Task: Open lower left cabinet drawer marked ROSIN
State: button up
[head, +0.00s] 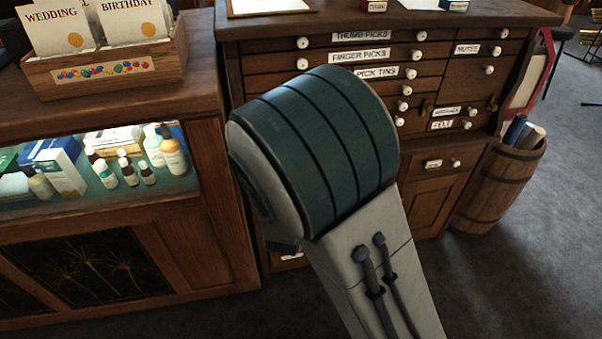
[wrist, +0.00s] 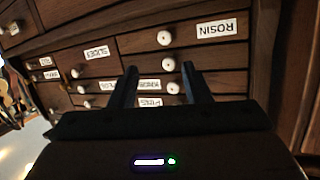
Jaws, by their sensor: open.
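In the wrist view the labels appear upside down. The drawer marked ROSIN (wrist: 234,52) is at the upper right, shut, with a white label and a round white knob (wrist: 165,38). My gripper (wrist: 158,70) is open and empty, its two dark fingers pointing at the drawer fronts. In the picture the fingertips lie just below the ROSIN knob, with other drawers' knobs showing between and beside them. I cannot tell how far they are from the front.
The wooden cabinet (head: 440,22) has several small labelled drawers with white knobs. A glass display case (head: 215,108) stands close on the left, with a card box (head: 105,72) on top. A wooden barrel (head: 500,190) stands at the right. Grey carpet is open at the lower right.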

jog(key=w+f+t+b, duration=0.1)
jog(key=w, duration=0.3)
jog(key=w+f+t+b, duration=0.1)
jog(key=w+b, duration=0.1)
jog(key=w, duration=0.2)
jog(key=w+f+b, duration=0.1)
jog(key=w+b, duration=0.1)
jog(key=w, duration=0.2)
jog(key=shift+w+f+n+t+h, duration=0.1)
jog(key=shift+w+n+t+h, duration=0.1)
jog(key=shift+n+t+h, duration=0.2)
grip_shut()
